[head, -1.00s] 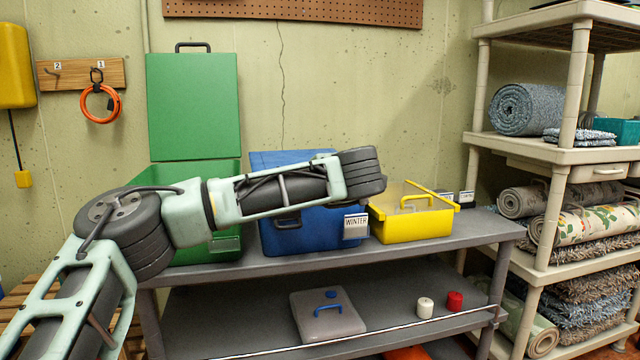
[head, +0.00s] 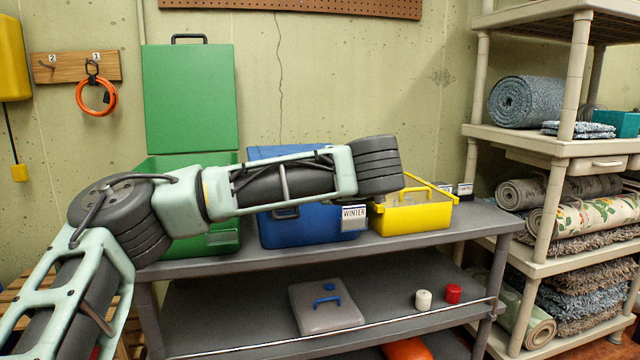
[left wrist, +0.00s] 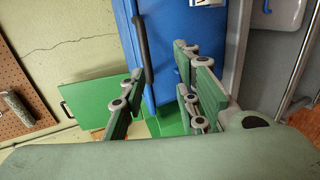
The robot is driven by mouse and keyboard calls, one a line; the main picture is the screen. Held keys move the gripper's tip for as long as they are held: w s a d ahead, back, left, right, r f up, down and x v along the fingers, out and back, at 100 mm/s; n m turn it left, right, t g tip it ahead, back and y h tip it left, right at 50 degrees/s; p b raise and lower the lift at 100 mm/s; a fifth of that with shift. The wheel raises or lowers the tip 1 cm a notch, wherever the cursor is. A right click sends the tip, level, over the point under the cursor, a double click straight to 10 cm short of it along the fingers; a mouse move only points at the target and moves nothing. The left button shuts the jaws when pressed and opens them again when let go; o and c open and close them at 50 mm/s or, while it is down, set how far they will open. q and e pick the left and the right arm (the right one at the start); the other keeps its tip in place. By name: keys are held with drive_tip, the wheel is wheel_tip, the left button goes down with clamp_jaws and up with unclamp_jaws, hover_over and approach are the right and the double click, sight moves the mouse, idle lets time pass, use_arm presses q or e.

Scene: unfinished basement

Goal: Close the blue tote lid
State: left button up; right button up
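The blue tote (head: 310,230) stands on the shelf's top, between the green tote and the yellow bin, with a "WINTER" label (head: 354,217) on its front. A blue top edge (head: 285,152) shows above my left arm. The arm covers most of that area, so I cannot tell the lid's angle. In the left wrist view, blue surfaces (left wrist: 162,40) with a dark handle (left wrist: 141,48) lie beyond my left gripper (left wrist: 160,105). The gripper's fingers are apart with nothing between them. It does not show in the head view. My right gripper is in neither view.
The green tote's lid (head: 190,98) stands upright at left. A yellow bin (head: 415,218) is close on the right. The lower shelf holds a grey lid (head: 327,308) and two small cylinders, one white, one red. A rack (head: 565,150) of rugs stands at right.

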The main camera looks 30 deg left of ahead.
use_arm(q)
drive_tip(key=v, duration=0.5)
drive_tip(key=shift+s+d+r, duration=0.1)
drive_tip(key=shift+s+r, duration=0.15)
drive_tip(key=shift+r, duration=0.05)
drive_tip(key=shift+f, duration=0.1)
